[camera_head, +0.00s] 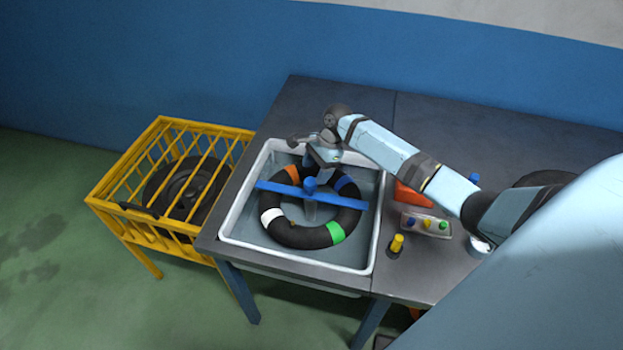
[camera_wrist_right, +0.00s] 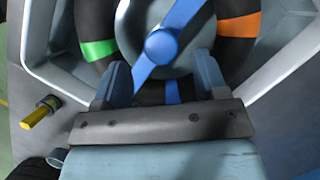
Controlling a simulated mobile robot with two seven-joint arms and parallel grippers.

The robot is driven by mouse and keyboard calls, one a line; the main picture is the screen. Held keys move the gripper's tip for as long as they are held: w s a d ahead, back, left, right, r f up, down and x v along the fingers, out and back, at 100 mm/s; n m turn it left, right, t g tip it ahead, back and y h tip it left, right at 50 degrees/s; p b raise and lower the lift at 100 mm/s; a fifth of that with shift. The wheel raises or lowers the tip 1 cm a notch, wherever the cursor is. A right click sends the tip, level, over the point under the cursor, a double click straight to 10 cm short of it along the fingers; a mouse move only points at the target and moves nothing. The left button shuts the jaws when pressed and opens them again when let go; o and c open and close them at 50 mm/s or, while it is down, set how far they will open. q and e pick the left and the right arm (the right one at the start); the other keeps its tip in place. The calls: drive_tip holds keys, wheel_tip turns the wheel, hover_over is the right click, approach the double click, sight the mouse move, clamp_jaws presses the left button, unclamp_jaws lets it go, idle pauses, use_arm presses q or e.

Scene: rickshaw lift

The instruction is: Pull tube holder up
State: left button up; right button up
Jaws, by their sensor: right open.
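The tube holder (camera_head: 330,196) is a blue bar with a round knob at its middle. It lies across a black tube (camera_head: 292,236) with orange, white, green and blue bands, inside a white-rimmed basin (camera_head: 228,222). The holder's bar and knob also show in the right wrist view (camera_wrist_right: 162,46). My right gripper (camera_head: 322,158) is over the back part of the tube, behind the knob. In the right wrist view its two fingers (camera_wrist_right: 162,78) are apart, with the tube's blue band between them. I cannot tell whether they touch the tube. My left gripper is not in view.
A yellow cage (camera_head: 108,186) with dark tyres stands left of the table (camera_head: 295,95). Right of the basin are a button box (camera_head: 426,225), a yellow-topped piece (camera_head: 396,243) and an orange object (camera_head: 410,195). The table behind the basin is clear.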

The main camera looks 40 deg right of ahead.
drive_tip(key=v, duration=0.9)
drive_tip(key=shift+r, duration=0.2)
drive_tip(key=shift+d, duration=0.1)
